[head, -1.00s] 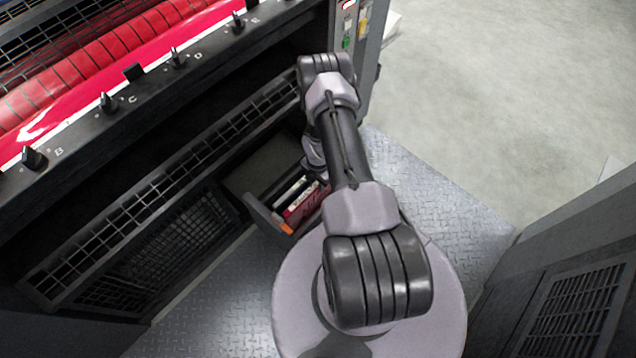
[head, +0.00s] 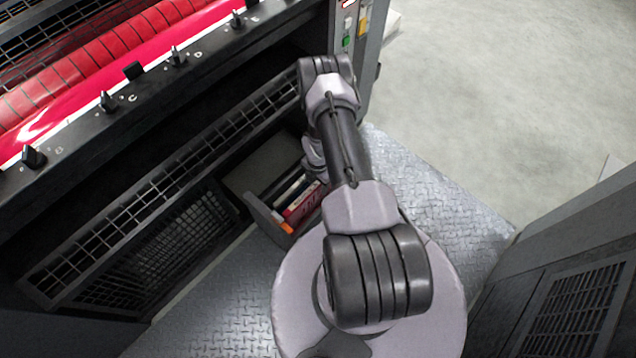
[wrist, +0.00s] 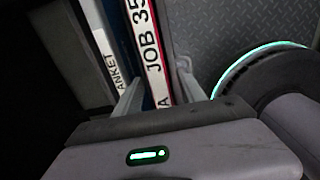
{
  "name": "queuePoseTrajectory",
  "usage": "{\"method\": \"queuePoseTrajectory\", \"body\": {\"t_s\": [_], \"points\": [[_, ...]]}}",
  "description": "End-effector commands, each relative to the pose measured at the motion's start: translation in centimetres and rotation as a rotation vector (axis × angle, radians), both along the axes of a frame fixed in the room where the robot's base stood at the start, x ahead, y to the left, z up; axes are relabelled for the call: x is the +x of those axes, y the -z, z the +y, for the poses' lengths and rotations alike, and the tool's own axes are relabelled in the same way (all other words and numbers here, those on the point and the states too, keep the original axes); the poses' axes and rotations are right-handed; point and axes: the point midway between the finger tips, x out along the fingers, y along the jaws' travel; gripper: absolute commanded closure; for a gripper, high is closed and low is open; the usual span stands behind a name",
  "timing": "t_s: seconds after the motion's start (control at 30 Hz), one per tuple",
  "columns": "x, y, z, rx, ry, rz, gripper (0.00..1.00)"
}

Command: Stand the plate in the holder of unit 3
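An open drawer or bin (head: 262,218) at the foot of the machine holds several thin upright items. One is red (head: 303,207); in the wrist view its white edge label (wrist: 148,52) reads "JOB 35", with the rest cut off. A second, white label (wrist: 122,75) to its left ends in "ANKET". My gripper is hidden behind my arm in the head view. In the wrist view my gripper (wrist: 160,78) has its two pale fingers apart, on either side of the JOB-labelled item. The right finger seems clear of it. I cannot identify the holder of unit 3.
The machine (head: 120,130) with a red roller (head: 110,60) and lettered knobs fills the left. A grey cabinet (head: 575,300) stands at lower right. Patterned metal plate floor (head: 440,195) lies between them; open concrete floor (head: 500,80) is at upper right.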

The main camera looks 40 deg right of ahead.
Motion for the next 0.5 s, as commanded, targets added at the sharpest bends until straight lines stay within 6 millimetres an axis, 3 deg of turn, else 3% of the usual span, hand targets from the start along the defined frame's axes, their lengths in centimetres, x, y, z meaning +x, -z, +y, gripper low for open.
{"method": "queuePoseTrajectory", "body": {"t_s": [0.27, 0.37, 0.5], "points": [[0.0, -0.3, 0.0, 0.0, 0.0, 0.0, 0.53], [0.1, -2.1, 0.0, -0.001, 0.0, -0.001, 0.53], [0.1, -6.3, 0.0, -0.001, 0.0, -0.001, 0.53]]}}
